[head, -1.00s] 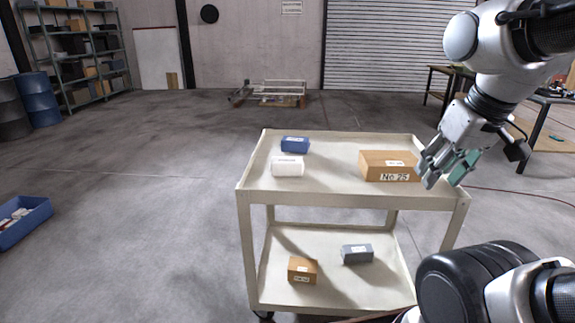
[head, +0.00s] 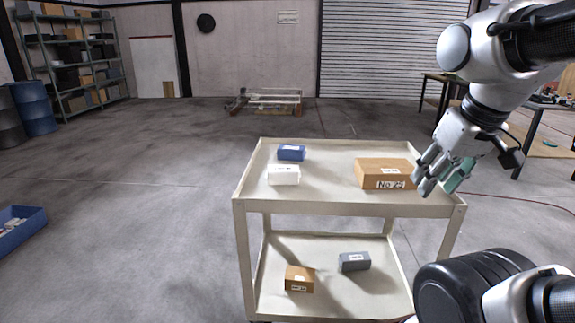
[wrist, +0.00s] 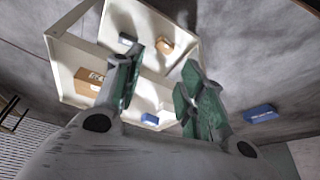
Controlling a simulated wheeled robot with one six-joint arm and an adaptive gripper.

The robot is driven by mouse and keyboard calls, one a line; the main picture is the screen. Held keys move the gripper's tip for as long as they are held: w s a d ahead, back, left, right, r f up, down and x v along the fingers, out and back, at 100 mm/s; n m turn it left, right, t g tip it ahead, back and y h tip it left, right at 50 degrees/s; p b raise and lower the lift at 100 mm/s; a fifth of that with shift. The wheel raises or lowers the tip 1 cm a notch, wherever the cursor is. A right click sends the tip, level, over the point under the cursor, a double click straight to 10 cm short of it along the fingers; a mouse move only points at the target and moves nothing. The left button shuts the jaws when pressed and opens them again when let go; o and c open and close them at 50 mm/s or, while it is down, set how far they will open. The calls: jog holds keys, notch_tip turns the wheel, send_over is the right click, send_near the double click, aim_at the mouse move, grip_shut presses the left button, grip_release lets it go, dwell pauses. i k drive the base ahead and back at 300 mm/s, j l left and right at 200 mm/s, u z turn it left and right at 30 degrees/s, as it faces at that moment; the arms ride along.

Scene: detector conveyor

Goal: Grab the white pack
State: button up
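The white pack (head: 284,175) lies on the top shelf of the cart (head: 330,206), toward its left side, just in front of a blue pack (head: 291,153). My gripper (head: 438,178) hangs at the right end of the cart, beside the large brown box and well to the right of the white pack. In the wrist view my gripper (wrist: 160,90) has its two green-padded fingers spread wide with nothing between them. The blue pack also shows there (wrist: 150,118), beyond the fingers. The white pack is hard to make out in that view.
The large brown box (head: 384,170), marked No 25, sits on the top shelf's right side. A small brown box (head: 300,279) and a grey pack (head: 354,262) lie on the lower shelf. A blue bin (head: 20,230) is on the floor at left. The cart has raised rims.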

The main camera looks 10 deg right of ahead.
aim_at(276, 174)
jog(key=i+j+z, duration=0.25)
jog(key=i+j, duration=0.35)
jog(key=i+j+z, duration=0.25)
jog(key=i+j, duration=0.35)
jog(key=j, duration=0.15)
